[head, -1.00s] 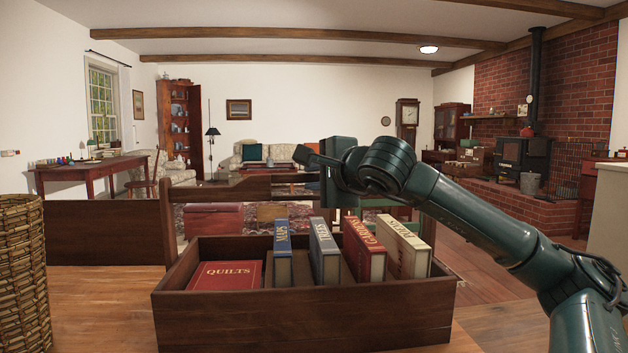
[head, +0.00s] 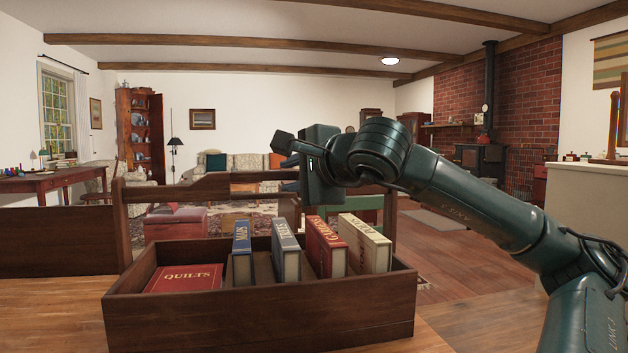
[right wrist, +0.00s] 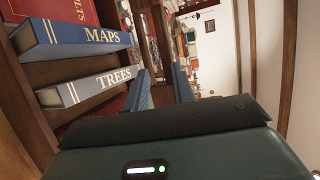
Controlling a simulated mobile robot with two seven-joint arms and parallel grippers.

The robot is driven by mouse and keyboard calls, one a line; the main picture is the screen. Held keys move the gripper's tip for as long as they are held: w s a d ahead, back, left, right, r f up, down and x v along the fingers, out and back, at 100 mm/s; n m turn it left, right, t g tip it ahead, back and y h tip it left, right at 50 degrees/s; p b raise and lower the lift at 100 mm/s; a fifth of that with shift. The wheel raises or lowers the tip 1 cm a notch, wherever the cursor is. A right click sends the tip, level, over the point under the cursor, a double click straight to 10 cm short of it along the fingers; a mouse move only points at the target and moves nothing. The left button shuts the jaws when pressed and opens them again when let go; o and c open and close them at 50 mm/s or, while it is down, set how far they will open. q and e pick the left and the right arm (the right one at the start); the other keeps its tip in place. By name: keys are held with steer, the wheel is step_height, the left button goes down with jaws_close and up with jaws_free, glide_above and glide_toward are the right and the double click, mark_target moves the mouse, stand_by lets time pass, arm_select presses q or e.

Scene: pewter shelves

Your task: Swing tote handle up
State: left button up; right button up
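The tote (head: 260,315) is a dark brown wooden box on the light wood top in the head view. Its handle (head: 205,182) is raised above the box, a long bar between two side uprights. My right gripper (head: 292,186) is at the bar, right of its middle, its fingers largely hidden in the head view. In the right wrist view its two fingers (right wrist: 162,85) are apart with a narrow gap. A brown strip that looks like the bar runs toward this gap. Whether they grip it is unclear. My left gripper is not in view.
Several books stand or lie in the tote: a red QUILTS book (head: 185,279), blue MAPS (head: 242,255), grey TREES (head: 285,252), a red one and a cream one. A dark wooden panel (head: 60,240) stands at left. Floor (head: 470,260) shows beyond.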

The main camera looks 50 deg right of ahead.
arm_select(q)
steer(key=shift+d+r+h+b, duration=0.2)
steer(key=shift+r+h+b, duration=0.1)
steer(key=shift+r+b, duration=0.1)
arm_select(e)
steer(key=v, duration=0.7)
steer(key=shift+r, duration=0.2)
